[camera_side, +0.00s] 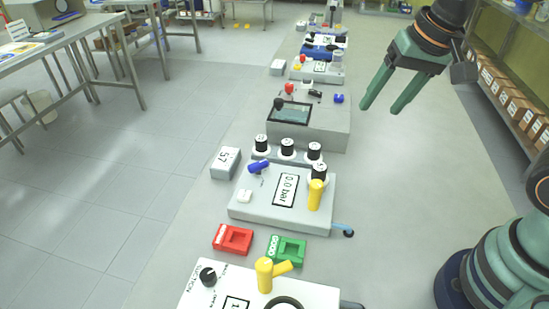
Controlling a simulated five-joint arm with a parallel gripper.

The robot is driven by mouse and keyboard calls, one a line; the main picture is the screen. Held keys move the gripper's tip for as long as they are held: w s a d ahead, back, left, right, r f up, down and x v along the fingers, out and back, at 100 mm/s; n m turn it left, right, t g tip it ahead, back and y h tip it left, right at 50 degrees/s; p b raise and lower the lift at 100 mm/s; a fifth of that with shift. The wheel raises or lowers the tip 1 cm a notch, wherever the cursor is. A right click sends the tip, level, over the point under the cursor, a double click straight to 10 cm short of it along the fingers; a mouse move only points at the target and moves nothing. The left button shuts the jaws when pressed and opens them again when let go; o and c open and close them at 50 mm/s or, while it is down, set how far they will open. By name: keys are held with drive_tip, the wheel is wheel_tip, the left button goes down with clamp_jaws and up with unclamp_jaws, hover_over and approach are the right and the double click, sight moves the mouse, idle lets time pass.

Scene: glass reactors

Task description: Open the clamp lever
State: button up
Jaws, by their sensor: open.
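My gripper (384,104) hangs at the upper right with its two green fingers apart and nothing between them. It is to the right of the row of equipment and touches nothing. Several handles show that could be the clamp lever; I cannot tell which one it is. A blue handle (258,167) and an upright yellow handle (315,196) are on the grey panel marked "0.0 bar" (248,213). A yellow handle with a side arm (266,274) stands on the white suction panel (208,297) at the bottom.
Black-capped white knobs (287,148) line the back of the bar panel. A grey block marked 57 (225,163), a red holder (233,239) and a green holder (286,249) lie nearby. A grey box with a screen (322,132) stands behind. Shelves with boxes (505,90) are at right.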

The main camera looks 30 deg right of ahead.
sight(317, 183)
drive_tip(key=w+a+f+m+g, duration=0.1)
drive_tip(key=a+f+m+g, duration=0.1)
drive_tip(key=a+m, duration=0.35)
drive_tip(key=w+a+f+m+g, duration=0.2)
drive_tip(key=a+m, duration=0.3)
drive_tip(key=m, duration=0.2)
wheel_tip(317, 183, down, 12)
drive_tip(key=shift+s+a+f, duration=0.1)
drive_tip(key=shift+s, duration=0.05)
clamp_jaws()
